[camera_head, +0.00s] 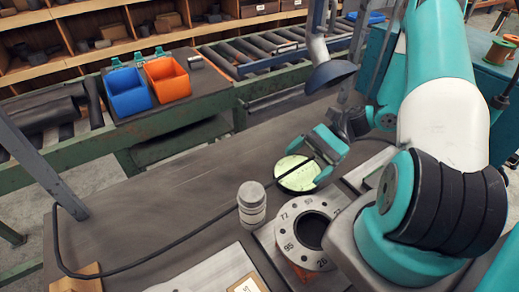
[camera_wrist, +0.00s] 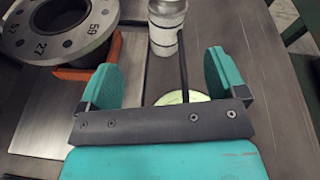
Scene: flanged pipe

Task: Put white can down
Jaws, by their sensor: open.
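The white can (camera_head: 252,204) stands upright on the dark table, left of the flanged pipe, with a greyish top. It also shows in the wrist view (camera_wrist: 166,28), beyond my fingertips and clear of them. My gripper (camera_head: 308,160) is open, with its two teal fingers apart and nothing held between them. In the wrist view, my gripper (camera_wrist: 161,75) points towards the can, with a gap between them. A pale green disc (camera_head: 296,181) lies under my gripper and is partly hidden by it in the wrist view.
The flanged pipe (camera_head: 288,220) with numbered holes stands close right of the can. A black cable (camera_head: 172,245) runs across the table past the can and over the disc. Blue (camera_head: 127,94) and orange (camera_head: 167,80) bins stand behind. The left tabletop is mostly clear.

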